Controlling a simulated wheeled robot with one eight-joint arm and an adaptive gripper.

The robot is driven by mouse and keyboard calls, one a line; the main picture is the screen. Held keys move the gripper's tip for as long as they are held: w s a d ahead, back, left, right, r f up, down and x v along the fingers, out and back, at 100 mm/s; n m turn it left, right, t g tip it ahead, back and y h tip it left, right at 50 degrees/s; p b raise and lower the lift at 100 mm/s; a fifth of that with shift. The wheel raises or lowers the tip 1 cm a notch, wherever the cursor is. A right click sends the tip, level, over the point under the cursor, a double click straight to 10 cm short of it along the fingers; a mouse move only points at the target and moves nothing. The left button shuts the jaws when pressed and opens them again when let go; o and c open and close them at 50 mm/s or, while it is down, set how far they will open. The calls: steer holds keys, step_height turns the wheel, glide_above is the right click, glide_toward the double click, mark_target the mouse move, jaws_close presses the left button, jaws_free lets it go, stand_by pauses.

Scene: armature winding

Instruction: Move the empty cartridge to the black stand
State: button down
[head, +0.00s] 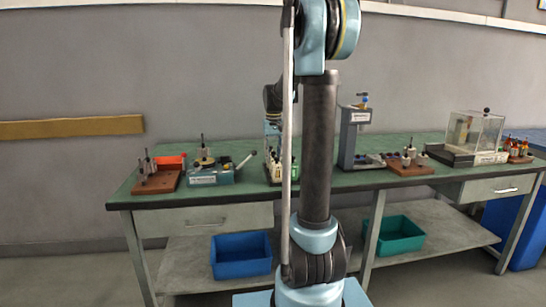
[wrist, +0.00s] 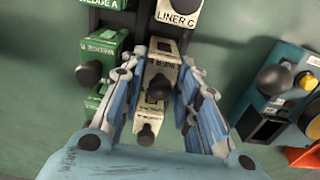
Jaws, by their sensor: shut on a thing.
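In the wrist view my gripper (wrist: 161,65) is shut on a cream cartridge (wrist: 166,46) with a dark knob, one finger on each side. Its label is too small to read, and I cannot tell whether it is the empty one. Another cream cartridge (wrist: 146,116) with a black knob lies nearer the palm, between the fingers. A cream cartridge marked LINER C (wrist: 178,17) is beyond the fingertips. Green WEDGE cartridges (wrist: 104,48) stand in a column to the left. A black stand (wrist: 147,20) shows between the columns. In the head view my gripper (head: 272,129) is over the cartridges (head: 275,170), partly behind my arm.
A blue-grey device (wrist: 285,85) with a black knob stands right of the gripper, with an orange piece beside it. On the green bench (head: 240,185) are a wooden block with tools (head: 158,184), a press (head: 350,135) and a clear-covered box (head: 474,130). Bins sit below.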

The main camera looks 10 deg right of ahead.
steer(key=c, duration=1.1)
jaws_free()
steer(key=shift+r, duration=0.1)
steer(key=shift+r, duration=2.15)
steer(key=shift+r, duration=0.15)
step_height(320, 180, up, 11)
steer(key=s+f+t, duration=0.1)
steer(key=s+f, duration=0.4)
steer(key=s, duration=0.5)
steer(key=s+f, duration=0.6)
steer(key=s, duration=0.3)
steer(key=shift+t, duration=0.5)
steer(key=s+f, duration=0.5)
steer(key=f, duration=0.1)
steer(key=s+f, duration=0.5)
steer(key=f, duration=0.1)
steer(key=s+f, duration=0.5)
steer(key=f, duration=0.1)
steer(key=shift+s+f, duration=0.1)
steer(key=shift+s, duration=0.3)
